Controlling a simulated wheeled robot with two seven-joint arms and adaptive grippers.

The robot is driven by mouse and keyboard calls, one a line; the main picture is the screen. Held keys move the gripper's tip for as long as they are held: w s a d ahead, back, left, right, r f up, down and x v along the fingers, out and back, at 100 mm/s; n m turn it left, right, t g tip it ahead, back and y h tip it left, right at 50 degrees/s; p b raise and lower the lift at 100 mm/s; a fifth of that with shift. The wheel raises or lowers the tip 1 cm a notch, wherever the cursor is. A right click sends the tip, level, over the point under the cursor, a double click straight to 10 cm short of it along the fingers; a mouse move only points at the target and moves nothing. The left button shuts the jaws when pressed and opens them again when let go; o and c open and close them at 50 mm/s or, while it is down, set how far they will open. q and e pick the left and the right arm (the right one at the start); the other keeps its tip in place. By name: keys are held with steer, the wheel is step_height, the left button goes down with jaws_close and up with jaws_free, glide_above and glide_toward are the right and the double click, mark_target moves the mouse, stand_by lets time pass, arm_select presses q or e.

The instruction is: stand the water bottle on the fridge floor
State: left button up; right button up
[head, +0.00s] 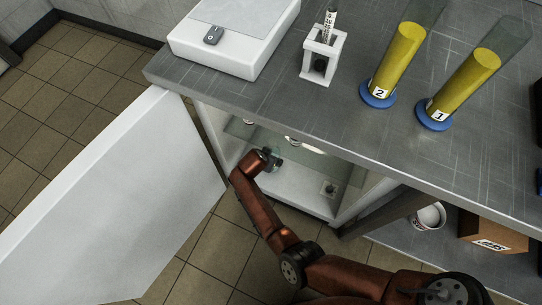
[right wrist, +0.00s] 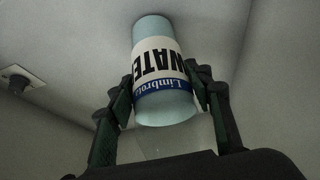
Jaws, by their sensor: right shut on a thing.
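The water bottle (right wrist: 162,65) is pale blue with a white and blue label that reads upside down in the right wrist view. My right gripper (right wrist: 164,82) is shut on it, with one finger on each side. In the head view my right arm reaches into the open fridge, with the gripper (head: 270,160) inside near its left side. The bottle cannot be made out there. The white fridge floor (head: 292,188) shows below the gripper. I cannot tell whether the bottle touches the floor. My left gripper is not in view.
The white fridge door (head: 115,200) stands wide open at the left. A glass shelf (head: 240,128) with a few items is above the gripper. The counter (head: 270,95) overhangs the fridge and carries two yellow cylinders (head: 398,60) (head: 463,85). A carton (head: 490,236) stands at the lower right.

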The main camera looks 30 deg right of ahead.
steer(key=shift+d+r, duration=0.1)
steer(key=shift+d, duration=0.1)
steer(key=o, duration=1.7)
steer(key=shift+f, duration=0.2)
